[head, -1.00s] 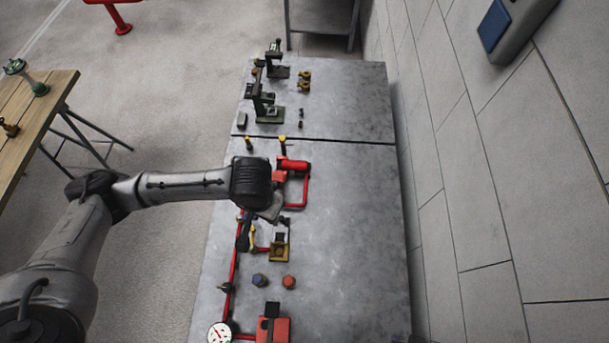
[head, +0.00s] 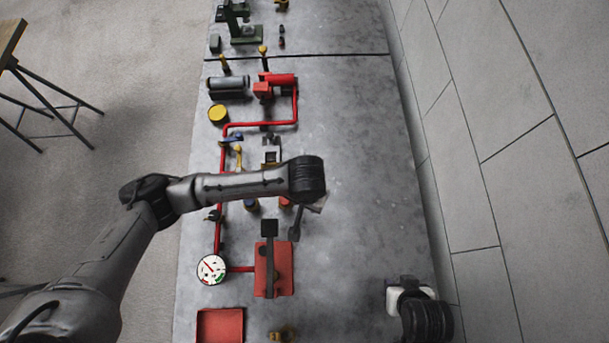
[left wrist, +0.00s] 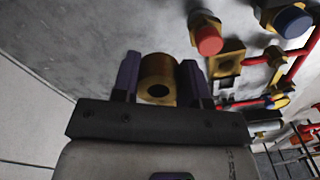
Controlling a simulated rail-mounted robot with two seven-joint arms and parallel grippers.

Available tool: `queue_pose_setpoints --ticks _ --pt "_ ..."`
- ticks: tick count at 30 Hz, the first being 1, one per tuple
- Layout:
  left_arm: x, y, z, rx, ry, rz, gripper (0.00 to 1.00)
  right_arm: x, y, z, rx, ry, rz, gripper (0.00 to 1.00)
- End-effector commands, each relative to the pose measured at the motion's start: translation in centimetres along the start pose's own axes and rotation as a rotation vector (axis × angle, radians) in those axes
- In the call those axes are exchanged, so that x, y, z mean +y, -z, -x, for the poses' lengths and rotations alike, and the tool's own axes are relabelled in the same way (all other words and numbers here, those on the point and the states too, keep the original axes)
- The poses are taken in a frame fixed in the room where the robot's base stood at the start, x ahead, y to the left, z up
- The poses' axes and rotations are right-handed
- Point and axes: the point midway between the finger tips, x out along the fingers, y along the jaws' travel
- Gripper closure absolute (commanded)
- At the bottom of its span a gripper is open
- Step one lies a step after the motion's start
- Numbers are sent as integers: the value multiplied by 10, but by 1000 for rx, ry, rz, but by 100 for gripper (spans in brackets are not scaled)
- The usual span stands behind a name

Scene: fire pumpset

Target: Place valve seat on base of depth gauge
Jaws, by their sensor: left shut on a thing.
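A brass ring with a dark centre hole, which looks like the valve seat (left wrist: 158,66), sits between the two purple fingers of my left gripper (left wrist: 158,80) in the left wrist view. The gripper is shut on it. A green stand with a flat base (head: 245,36) at the top of the head view may be the depth gauge; I cannot be sure. My right gripper (head: 398,296) is at lower right, its fingers unclear.
Red pipework (head: 262,125) with a round dial (head: 212,269) runs along the bench's left side. A red block (head: 284,268) with a black bar and a red tray (head: 220,325) stand near the front. Red and blue caps lie under my left arm.

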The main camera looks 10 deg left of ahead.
Motion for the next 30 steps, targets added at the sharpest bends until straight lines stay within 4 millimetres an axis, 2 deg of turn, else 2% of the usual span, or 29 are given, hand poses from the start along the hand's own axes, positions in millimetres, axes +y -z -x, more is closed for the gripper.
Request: queue_pose_setpoints --ticks 1,3,8,15,25,30 --pt "6 3 -12 4 2 -9 92 0 -4 -12 0 0 0 57" --pt "11 4 -18 6 3 -20 92 0 -5 -16 0 -1 1 57" --pt "17 6 -35 5 8 -31 92 1 -8 -22 0 -3 4 57" --pt "18 6 -73 5 9 -34 92 2 -11 -27 -3 -9 12 57" --pt "18 6 -94 6 8 -33 92 2 -12 -29 -4 -7 9 57" --pt "17 6 -114 6 9 -33 92 0 -12 -32 -3 -4 5 57"
